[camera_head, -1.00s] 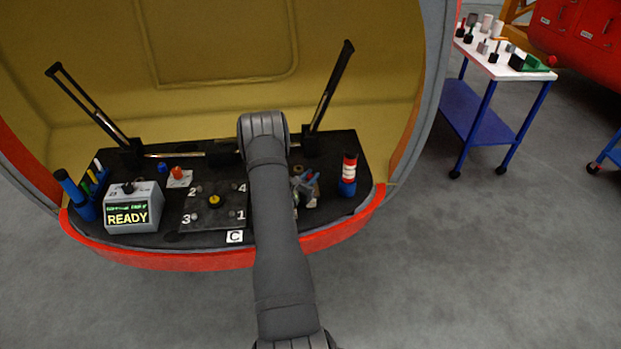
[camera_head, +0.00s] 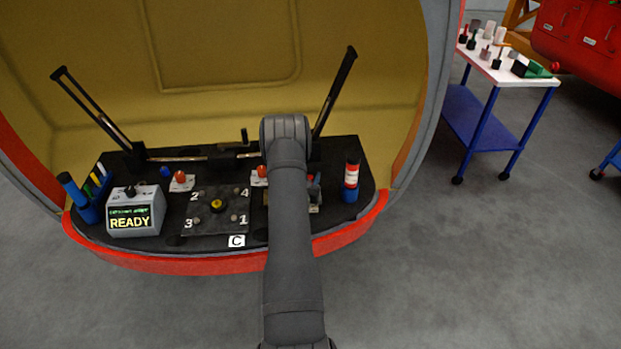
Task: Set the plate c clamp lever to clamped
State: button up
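Plate C (camera_head: 204,225) is a dark square plate with a yellow-topped centre knob (camera_head: 217,205) and corner numbers 1 to 4. A white label "C" (camera_head: 237,241) sits at its front edge. A red-orange knob on a white base (camera_head: 182,180) stands behind the plate's left side. A similar red-orange knob (camera_head: 262,173) stands behind its right side, next to my arm. I cannot tell which part is the clamp lever. My arm reaches over the bench right of the plate. My gripper is hidden behind the arm.
A grey box reading "READY" (camera_head: 134,214) stands left of the plate. Blue holders (camera_head: 88,212) are at the far left. A red-and-white cylinder on a blue base (camera_head: 351,180) stands at the right. Two black upright arms (camera_head: 336,88) rise at the back. A white-topped cart (camera_head: 509,72) stands farther right.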

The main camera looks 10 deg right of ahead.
jog(key=shift+s, duration=0.1)
jog(key=v, duration=1.7)
jog(key=shift+s+a+f, duration=0.1)
